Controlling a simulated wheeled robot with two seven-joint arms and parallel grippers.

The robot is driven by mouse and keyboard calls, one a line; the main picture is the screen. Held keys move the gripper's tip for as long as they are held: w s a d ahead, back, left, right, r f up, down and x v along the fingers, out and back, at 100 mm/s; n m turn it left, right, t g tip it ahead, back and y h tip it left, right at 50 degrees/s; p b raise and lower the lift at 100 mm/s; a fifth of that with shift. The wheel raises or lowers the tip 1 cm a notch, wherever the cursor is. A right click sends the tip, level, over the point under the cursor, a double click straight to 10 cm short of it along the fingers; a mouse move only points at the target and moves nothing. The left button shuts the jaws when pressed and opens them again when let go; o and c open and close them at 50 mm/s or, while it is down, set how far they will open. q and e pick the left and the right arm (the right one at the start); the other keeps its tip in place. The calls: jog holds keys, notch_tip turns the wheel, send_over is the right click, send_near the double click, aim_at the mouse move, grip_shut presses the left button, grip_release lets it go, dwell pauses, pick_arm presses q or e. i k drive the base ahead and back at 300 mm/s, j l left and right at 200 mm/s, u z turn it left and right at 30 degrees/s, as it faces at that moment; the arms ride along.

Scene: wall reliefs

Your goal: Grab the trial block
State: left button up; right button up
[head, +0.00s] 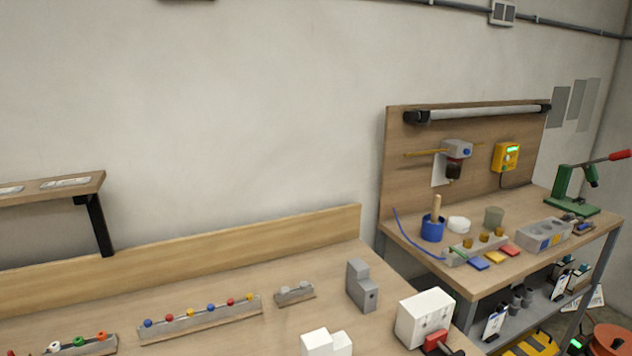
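Several block-like pieces stand on the near wooden bench (215,340), and I cannot tell which is the trial block. A grey stepped block (362,291) with a small dark hole stands upright toward the bench's right end. A white stepped block (326,343) sits at the front, cut off by the bottom edge. A larger white block (424,316) stands at the right, with a red part (437,341) against its lower front. Neither of my grippers shows in the head view, and nothing is seen holding any block.
A grey rack with coloured knobs (200,317), a small grey holder (294,293) and another rack (83,346) stand on the near bench. A shelf (50,188) juts out at left. A second bench at right carries a blue pot (432,229), a grey block (544,234) and a green press (572,197).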

aim_at(423, 314)
jog(key=l+u, duration=0.35)
jog(key=l, duration=0.55)
jog(key=k+l+u, duration=0.1)
jog(key=l+u, duration=0.25)
jog(key=l, duration=0.55)
